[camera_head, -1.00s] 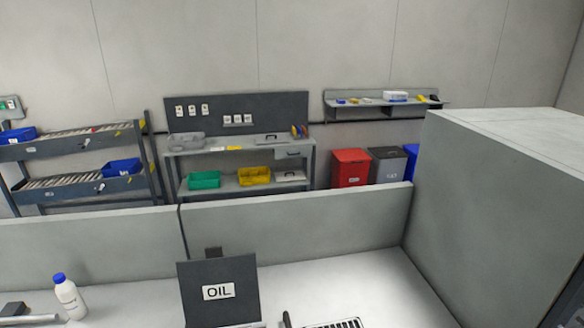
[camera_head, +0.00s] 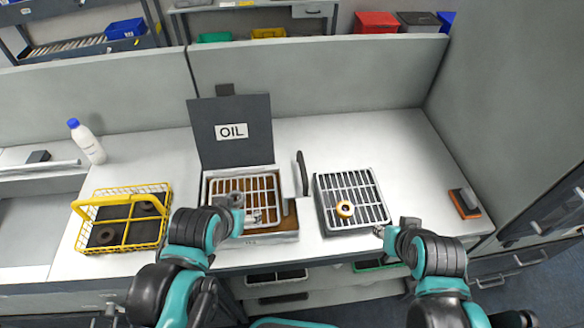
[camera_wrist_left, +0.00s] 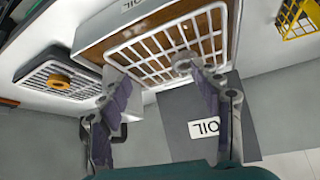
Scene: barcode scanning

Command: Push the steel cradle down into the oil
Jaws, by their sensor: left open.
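The steel cradle (camera_head: 245,187), a pale wire grid, sits at the mouth of the grey oil tank (camera_head: 262,239), with brown oil (camera_head: 285,207) showing around and through it. The tank's dark lid (camera_head: 232,135), labelled OIL, stands open behind. My left gripper (camera_head: 240,208) is open over the cradle's front left part. In the left wrist view the spread fingers (camera_wrist_left: 155,75) frame the grid (camera_wrist_left: 150,50), and a small grey ring-like part (camera_wrist_left: 183,60) shows on it; contact cannot be told. My right gripper (camera_head: 380,231) is by the drain rack's front edge, its jaws too small to read.
A slatted rack (camera_head: 365,190) with a gold ring (camera_head: 344,209) lies right of the tank. A dark handle (camera_head: 301,172) rises between them. A yellow basket (camera_head: 157,232) with dark rings and a white bottle (camera_head: 90,145) are left. An orange-and-black block (camera_head: 465,203) lies far right.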

